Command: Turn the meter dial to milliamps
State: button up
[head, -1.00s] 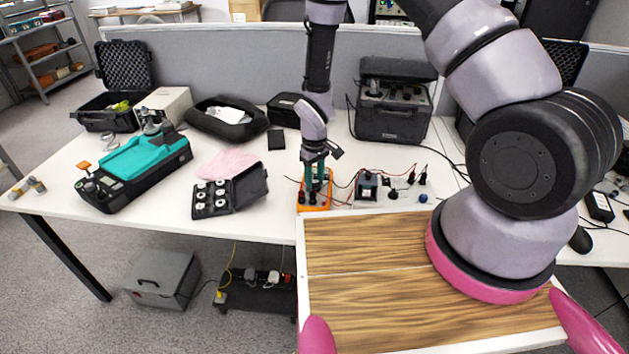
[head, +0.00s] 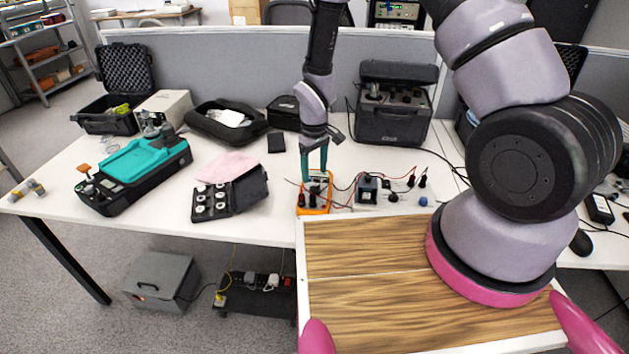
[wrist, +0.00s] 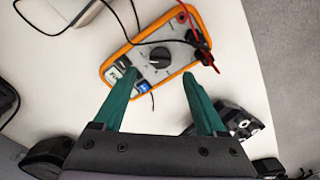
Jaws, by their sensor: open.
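The meter (head: 316,192), with an orange rim and grey face, lies on the white table in front of my arm. In the wrist view the meter (wrist: 140,55) shows a black round dial (wrist: 160,57) near its middle, with a light pointer mark; the printed labels are too small to read. My gripper (head: 314,172) is above the meter, pointing down. In the wrist view the green fingers of my gripper (wrist: 160,75) are wide apart, with the dial between and just beyond their tips. Nothing is between the fingers.
Red and black leads (wrist: 195,40) plug into one end of the meter and trail across the table. A small dark device (head: 367,188) with wires stands to the right. A black case of white discs (head: 228,195) lies to the left.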

aim_at(315, 186)
notch_tip(315, 186, up, 6)
jog(key=shift+f, duration=0.2)
jog(key=shift+s+d, duration=0.1)
jog(key=shift+s, duration=0.15)
jog(key=shift+f, duration=0.1)
notch_tip(315, 186, down, 11)
jog(key=shift+w+r, duration=0.1)
jog(key=shift+r, duration=0.05)
dwell(0.6)
grip_shut()
